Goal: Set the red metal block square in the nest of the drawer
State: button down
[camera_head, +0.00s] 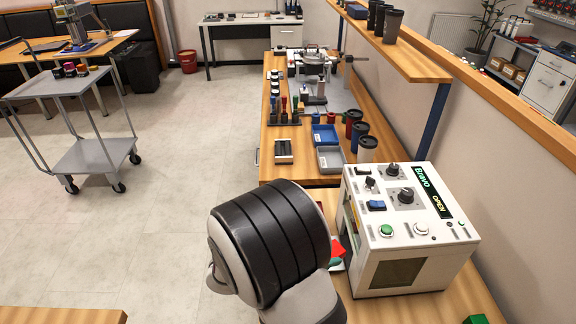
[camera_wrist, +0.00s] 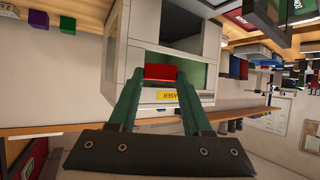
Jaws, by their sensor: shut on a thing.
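The red metal block (camera_wrist: 160,72) is between the green fingertips of my gripper (camera_wrist: 161,77) in the wrist view, and the gripper is shut on it. The block (camera_head: 337,248) shows only in part in the head view, beside my arm, which hides most of it and the gripper. The white laser marker (camera_head: 408,262) stands to the right of the block, with its display reading OPEN. In the wrist view, which looks turned over, the marker (camera_wrist: 122,60) is behind the block, with dark window-like areas. I cannot make out the drawer or its nest.
A green block (camera_head: 475,319) lies near the bottom right of the head view. Behind the marker, the bench holds a blue bin (camera_head: 324,135), a grey bin (camera_head: 330,159), cups (camera_head: 367,148) and stamps. A raised shelf (camera_head: 440,68) runs along the right.

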notch_tip(320, 180, up, 26)
jog(key=w+n+t+y, duration=0.2)
jog(key=n+t+y, duration=0.45)
jog(key=n, duration=0.25)
jog(key=m+g+h, duration=0.8)
jog(key=m+g, duration=0.5)
jog(key=m, duration=0.2)
send_over(374, 319)
notch_tip(374, 319, down, 31)
jog(key=shift+t, duration=0.25)
notch_tip(374, 319, down, 9)
jog(key=shift+f, duration=0.1)
jog(key=shift+c, duration=1.7)
grip_release()
